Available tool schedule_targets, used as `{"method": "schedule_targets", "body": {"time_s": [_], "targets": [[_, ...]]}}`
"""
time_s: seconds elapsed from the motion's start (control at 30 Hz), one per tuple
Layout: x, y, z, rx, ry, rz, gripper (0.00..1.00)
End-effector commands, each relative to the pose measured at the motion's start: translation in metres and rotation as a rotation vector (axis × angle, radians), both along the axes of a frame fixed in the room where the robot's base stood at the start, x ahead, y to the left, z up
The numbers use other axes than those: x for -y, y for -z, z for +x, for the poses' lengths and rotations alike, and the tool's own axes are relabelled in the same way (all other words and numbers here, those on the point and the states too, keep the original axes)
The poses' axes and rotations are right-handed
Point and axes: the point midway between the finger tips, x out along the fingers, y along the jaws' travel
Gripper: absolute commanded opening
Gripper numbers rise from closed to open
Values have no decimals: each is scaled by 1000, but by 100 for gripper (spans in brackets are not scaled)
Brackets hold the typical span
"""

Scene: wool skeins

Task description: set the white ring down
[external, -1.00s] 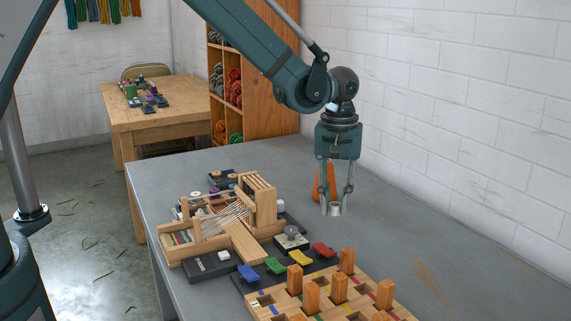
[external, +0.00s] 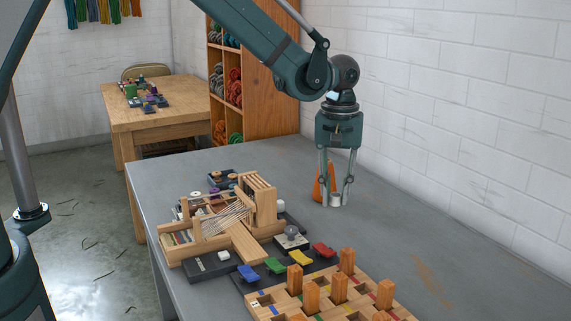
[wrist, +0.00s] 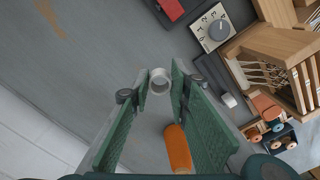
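The white ring (external: 336,200) is a short, hollow white cylinder. My gripper (external: 335,203) points straight down with the ring between its fingertips. In the wrist view the ring (wrist: 160,90) sits at the tips of my two green fingers (wrist: 160,84), which close on it from both sides. The ring is at or just above the grey tabletop (external: 400,230); I cannot tell if it touches. An orange cone (external: 319,186) stands close behind the fingers, partly hidden by them. It also shows in the wrist view (wrist: 178,150).
A wooden loom (external: 225,215) stands left of my gripper. In front of it are a dial box (external: 291,239), coloured blocks such as a red one (external: 324,250), and a wooden board with upright pegs (external: 340,287). The white wall (external: 450,100) is at the right. Tabletop right of my gripper is clear.

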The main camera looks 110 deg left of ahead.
Motion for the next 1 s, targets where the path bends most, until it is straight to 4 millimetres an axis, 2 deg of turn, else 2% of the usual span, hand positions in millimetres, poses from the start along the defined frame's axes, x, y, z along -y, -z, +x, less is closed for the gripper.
{"method": "schedule_targets", "body": {"time_s": [0.33,0.73,1.0], "targets": [[0,-10,0,0,0,0,15],[0,-56,0,0,0,0,15],[-45,-54,-13,0,7,0,15]]}}
